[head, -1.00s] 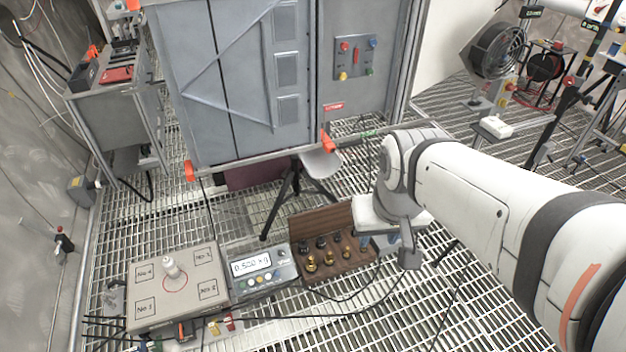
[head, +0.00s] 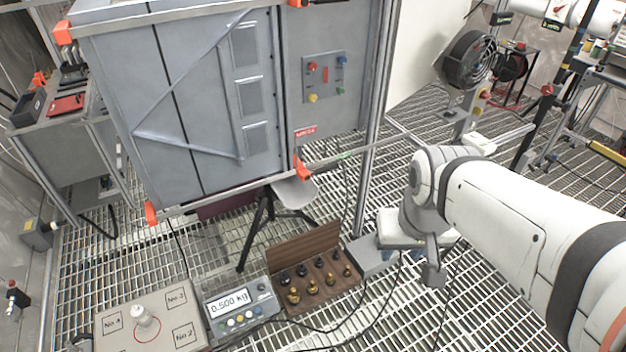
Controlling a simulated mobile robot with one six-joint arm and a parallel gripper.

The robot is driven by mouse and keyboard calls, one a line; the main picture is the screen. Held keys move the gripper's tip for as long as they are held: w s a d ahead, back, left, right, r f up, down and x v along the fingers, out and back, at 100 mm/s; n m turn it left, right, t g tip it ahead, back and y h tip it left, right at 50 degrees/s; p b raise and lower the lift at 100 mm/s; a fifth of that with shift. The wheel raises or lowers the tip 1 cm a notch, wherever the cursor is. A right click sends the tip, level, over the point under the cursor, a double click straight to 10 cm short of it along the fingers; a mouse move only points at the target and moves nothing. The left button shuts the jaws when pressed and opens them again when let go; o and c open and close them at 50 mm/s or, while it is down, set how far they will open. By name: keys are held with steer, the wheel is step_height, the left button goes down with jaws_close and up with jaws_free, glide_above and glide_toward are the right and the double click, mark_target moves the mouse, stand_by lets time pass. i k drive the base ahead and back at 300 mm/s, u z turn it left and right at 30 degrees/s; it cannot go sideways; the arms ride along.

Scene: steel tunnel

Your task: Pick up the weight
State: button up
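The scale's display (head: 229,302) reads 0.500 kg. A wooden case (head: 318,303) to its right holds several brass and black weights (head: 312,284). My gripper (head: 433,274) is at the end of my white arm, to the right of the case and well apart from the pale weight. Its fingers are too small and dark to tell whether they are open or shut.
A large grey cabinet (head: 200,110) stands behind the scale and case. A tripod-like stand (head: 262,228) is under its front. A cluttered side table (head: 50,115) is at left, a fan (head: 470,60) at back right. Cables lie across the grating floor (head: 375,320).

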mark_target(303, 269)
steer(key=z, duration=0.35)
steer(key=i, duration=1.1)
steer(key=u, duration=0.2)
